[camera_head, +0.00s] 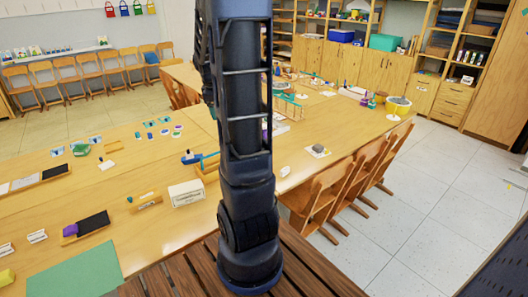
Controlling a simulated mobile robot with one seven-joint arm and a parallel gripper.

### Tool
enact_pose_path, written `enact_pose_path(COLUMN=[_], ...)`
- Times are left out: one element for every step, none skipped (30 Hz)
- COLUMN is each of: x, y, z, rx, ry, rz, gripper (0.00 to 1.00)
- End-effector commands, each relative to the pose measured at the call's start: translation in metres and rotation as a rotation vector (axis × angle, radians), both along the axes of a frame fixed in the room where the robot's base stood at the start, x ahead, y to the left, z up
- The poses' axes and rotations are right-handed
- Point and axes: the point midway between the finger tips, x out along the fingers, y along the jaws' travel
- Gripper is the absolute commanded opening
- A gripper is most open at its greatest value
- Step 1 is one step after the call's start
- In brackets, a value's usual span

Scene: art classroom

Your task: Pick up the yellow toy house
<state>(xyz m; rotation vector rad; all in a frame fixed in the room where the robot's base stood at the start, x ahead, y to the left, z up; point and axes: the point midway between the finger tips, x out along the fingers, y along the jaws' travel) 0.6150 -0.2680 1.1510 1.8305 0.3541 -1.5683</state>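I cannot make out a yellow toy house for certain. A small yellow object (7,277) lies at the lower left edge of the view on the near wooden table (120,232). It is cut off by the frame edge, and I cannot tell its shape. My dark arm rises through the middle of the view and leaves it at the top. My gripper is not in view. The arm hides part of the tables behind it.
The near table holds a green sheet (75,272), a white box (187,192), a dark tray (86,227) and several small items. Wooden chairs (325,192) stand along the right table. Open tiled floor (440,215) lies at right. Shelves and cabinets (385,72) stand behind.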

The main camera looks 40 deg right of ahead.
Motion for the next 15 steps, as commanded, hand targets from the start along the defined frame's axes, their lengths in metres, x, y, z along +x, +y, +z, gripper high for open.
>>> enact_pose_path(x=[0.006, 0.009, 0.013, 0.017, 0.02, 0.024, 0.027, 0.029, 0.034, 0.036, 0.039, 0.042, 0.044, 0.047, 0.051], y=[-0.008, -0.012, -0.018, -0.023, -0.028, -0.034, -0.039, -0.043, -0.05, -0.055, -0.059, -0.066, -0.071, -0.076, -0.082], z=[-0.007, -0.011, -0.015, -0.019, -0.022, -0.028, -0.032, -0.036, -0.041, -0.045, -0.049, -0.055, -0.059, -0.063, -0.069], rx=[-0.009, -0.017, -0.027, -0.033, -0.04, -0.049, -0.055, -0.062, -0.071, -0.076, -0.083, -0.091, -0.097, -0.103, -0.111], ry=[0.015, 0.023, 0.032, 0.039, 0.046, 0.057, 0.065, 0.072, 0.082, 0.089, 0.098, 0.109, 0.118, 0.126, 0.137], rz=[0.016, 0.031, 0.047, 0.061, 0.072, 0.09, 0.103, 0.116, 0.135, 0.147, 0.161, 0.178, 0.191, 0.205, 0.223], gripper=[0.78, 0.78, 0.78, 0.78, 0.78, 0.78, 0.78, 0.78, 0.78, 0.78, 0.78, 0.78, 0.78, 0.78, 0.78])
